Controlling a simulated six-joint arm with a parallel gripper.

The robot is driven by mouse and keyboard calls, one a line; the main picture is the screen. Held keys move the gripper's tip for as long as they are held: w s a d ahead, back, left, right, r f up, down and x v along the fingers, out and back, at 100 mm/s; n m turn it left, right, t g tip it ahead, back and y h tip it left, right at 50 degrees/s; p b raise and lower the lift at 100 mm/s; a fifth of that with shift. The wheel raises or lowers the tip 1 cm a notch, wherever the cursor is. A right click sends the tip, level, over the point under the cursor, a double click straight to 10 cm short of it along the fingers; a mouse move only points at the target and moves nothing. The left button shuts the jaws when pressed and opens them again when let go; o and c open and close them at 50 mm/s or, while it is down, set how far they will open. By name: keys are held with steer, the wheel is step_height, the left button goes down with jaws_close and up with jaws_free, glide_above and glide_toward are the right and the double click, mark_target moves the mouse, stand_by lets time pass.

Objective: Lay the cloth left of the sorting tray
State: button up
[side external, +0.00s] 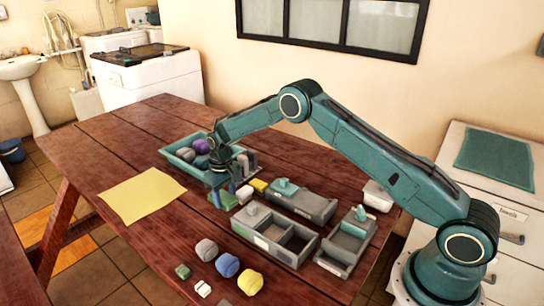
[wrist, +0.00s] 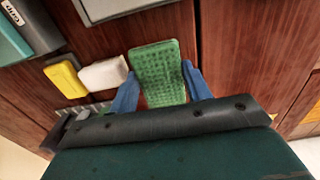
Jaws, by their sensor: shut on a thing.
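A yellow cloth (side external: 142,195) lies flat on the left part of the wooden table. A grey tray with open compartments (side external: 276,236) stands right of it, near the table's middle. My gripper (side external: 223,190) is above the table between the two, pointing down. In the wrist view its blue fingers are shut on a green textured block (wrist: 158,73), like a sponge. The same green block (side external: 224,201) shows below the gripper in the side view. I cannot tell whether it touches the table.
A teal tray (side external: 181,157) with rolled cloths is behind my gripper. White (wrist: 103,74) and yellow (wrist: 64,79) blocks lie beside the held one. Several rolled cloths (side external: 228,265) and small blocks lie in front. A grey caddy (side external: 346,244) stands right. The far-left table is clear.

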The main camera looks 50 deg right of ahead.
mark_target(225, 197)
steer(key=shift+f, duration=1.85)
steer(key=shift+f, duration=0.1)
steer(key=o, duration=0.7)
step_height(225, 197, up, 11)
steer(key=shift+f, duration=0.15)
steer(key=shift+r, duration=0.75)
